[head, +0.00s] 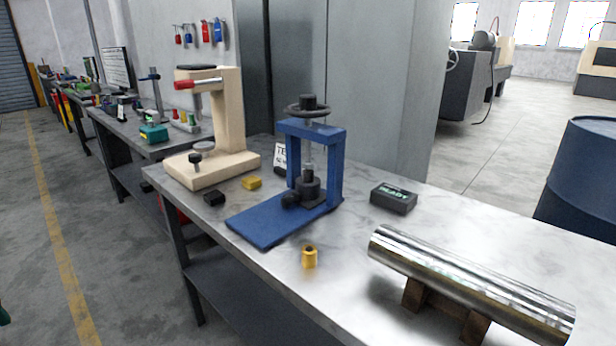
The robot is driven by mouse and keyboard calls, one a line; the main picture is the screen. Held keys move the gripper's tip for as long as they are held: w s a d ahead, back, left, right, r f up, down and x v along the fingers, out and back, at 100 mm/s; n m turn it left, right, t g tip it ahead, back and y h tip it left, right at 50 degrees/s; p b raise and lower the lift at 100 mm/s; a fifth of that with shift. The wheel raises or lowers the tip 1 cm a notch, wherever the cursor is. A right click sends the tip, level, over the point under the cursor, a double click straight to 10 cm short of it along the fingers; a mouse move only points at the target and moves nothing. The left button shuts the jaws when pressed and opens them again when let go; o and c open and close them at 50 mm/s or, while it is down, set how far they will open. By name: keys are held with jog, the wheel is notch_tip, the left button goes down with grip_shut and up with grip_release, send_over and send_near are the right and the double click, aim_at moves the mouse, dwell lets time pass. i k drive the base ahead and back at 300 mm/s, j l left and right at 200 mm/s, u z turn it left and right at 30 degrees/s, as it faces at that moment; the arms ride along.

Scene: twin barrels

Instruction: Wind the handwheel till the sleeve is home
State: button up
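The handwheel (307,108) is a dark ring with a hub on top of a blue press frame (337,165), which stands on a blue base plate (265,228) on the bench. A thin spindle (308,160) runs down from the frame's crossbar to a dark stepped cylinder (308,188) between the posts. I cannot tell which part there is the sleeve, or how far it is seated. A small yellow hollow piece (309,257) stands on the bench in front of the press. My gripper is not in view.
A dark box reading "READY" (393,199) sits right of the press. A polished metal cylinder (470,285) lies on wooden blocks at front right. A beige press (231,120) with a red-tipped lever stands behind left. Yellow (251,183) and black (214,198) blocks lie near it.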

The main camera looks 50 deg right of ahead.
aim_at(308, 109)
jog(key=z, duration=1.6)
